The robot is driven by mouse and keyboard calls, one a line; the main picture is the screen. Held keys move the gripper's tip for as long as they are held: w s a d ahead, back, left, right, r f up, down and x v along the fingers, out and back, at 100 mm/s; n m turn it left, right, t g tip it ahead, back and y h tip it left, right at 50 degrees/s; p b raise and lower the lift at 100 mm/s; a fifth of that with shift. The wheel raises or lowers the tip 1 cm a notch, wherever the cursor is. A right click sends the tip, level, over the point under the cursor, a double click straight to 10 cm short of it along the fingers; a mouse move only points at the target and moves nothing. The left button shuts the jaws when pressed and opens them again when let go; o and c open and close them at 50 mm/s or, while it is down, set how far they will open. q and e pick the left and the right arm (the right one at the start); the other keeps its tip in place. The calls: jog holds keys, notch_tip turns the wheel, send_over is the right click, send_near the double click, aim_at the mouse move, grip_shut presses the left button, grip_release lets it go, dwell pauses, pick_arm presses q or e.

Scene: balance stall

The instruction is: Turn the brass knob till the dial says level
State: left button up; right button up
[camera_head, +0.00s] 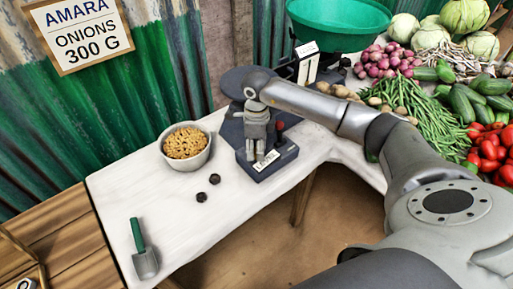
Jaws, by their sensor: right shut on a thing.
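The balance stands at the back of the white table, with a dark base (274,165), a dark flat plate (238,84) and a green pan (338,22). A white upright face (308,68) with a dark mark, which looks like the dial, stands between plate and pan; its reading is too small to tell. My right gripper (256,156) points down onto the base's front, beside a small white label (266,161). It is shut on what appears to be the brass knob, which the fingers hide. My left gripper is not in view.
A bowl of brown pieces (187,145), two small dark weights (208,187) and a green-handled scoop (142,252) are on the table (180,220). Vegetables crowd the right, with green beans (415,115) nearest my arm. An onion sign (78,32) hangs at left.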

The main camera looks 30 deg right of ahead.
jog(key=shift+f+n+b, duration=0.15)
jog(key=shift+n+b, duration=0.15)
jog(key=shift+b, duration=0.05)
jog(key=shift+n, duration=0.5)
jog(key=o, duration=1.1)
jog(key=shift+c, duration=0.2)
notch_tip(320, 180, up, 12)
jog(key=shift+r, duration=0.2)
